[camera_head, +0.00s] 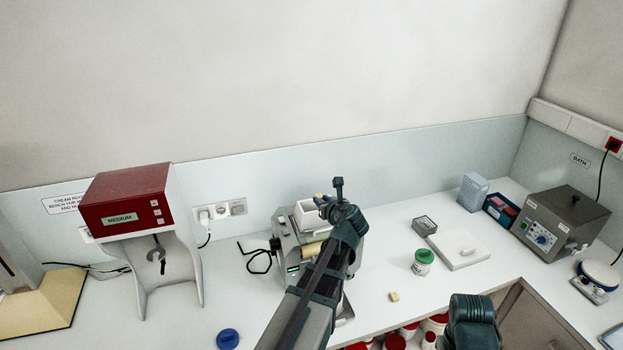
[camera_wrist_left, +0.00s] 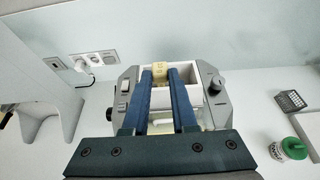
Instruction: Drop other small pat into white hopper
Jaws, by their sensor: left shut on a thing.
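The white hopper (camera_head: 304,219) sits on top of the grey mill (camera_head: 288,244) in the middle of the bench. It also shows in the left wrist view (camera_wrist_left: 206,77). My left gripper (camera_head: 326,201) is over the hopper, shut on a small yellow pat (camera_wrist_left: 161,63) at its fingertips. My left arm hides part of the mill. Another small yellow pat (camera_head: 394,296) lies on the bench to the right of the mill. Part of my right arm shows at the bottom right, but its fingers do not.
A green-lidded jar (camera_head: 422,263), a white slab (camera_head: 459,248) and a small dark tray (camera_head: 424,225) stand right of the mill. A red-topped machine (camera_head: 128,200) stands left. A blue lid (camera_head: 228,339) lies in front. Red-lidded jars (camera_head: 394,342) sit below the bench edge.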

